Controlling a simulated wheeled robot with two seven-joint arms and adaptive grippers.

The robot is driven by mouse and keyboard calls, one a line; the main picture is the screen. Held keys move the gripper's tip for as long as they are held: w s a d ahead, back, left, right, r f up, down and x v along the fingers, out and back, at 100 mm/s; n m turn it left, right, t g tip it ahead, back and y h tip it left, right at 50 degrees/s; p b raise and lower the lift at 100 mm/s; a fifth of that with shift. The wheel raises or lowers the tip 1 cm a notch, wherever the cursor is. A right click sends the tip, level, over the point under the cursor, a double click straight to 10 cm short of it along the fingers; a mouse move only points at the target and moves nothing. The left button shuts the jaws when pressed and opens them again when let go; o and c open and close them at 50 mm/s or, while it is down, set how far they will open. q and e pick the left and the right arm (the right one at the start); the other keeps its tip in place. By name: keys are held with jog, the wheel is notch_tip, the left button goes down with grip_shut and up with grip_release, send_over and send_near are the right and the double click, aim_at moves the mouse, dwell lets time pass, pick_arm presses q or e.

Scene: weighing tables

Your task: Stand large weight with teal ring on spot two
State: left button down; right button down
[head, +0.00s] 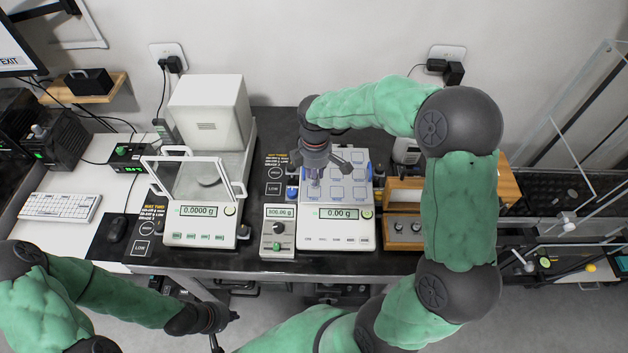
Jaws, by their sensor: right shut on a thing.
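My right gripper (315,178) reaches down from above over the left part of a white balance (337,238) with a pale plate of blue-marked squares. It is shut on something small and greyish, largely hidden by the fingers. I cannot make out a teal ring on it. The balance display reads 0.00 g. I cannot read any spot numbers on the plate. My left gripper (227,330) is open and empty, low in front of the table.
A glass-shielded balance (200,225) stands to the left, a small display box (278,240) between the balances. A wooden case (403,228) with small knobbed weights stands at the right. Small blue-marked pieces (292,192) stand beside the plate. The dark mat's front strip is narrow.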

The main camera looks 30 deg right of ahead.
jog(key=shift+w+f, duration=0.25)
jog(key=shift+f, duration=0.15)
jog(key=shift+w+f+b, duration=0.1)
jog(key=shift+f+b, duration=0.3)
jog(key=shift+f, duration=1.1)
jog(key=shift+f, duration=0.1)
jog(key=c, duration=1.1)
grip_release()
jog(key=shift+f, duration=0.1)
notch_tip(320, 180, up, 12)
jog(key=shift+r+p, duration=0.2)
jog(key=shift+p, duration=1)
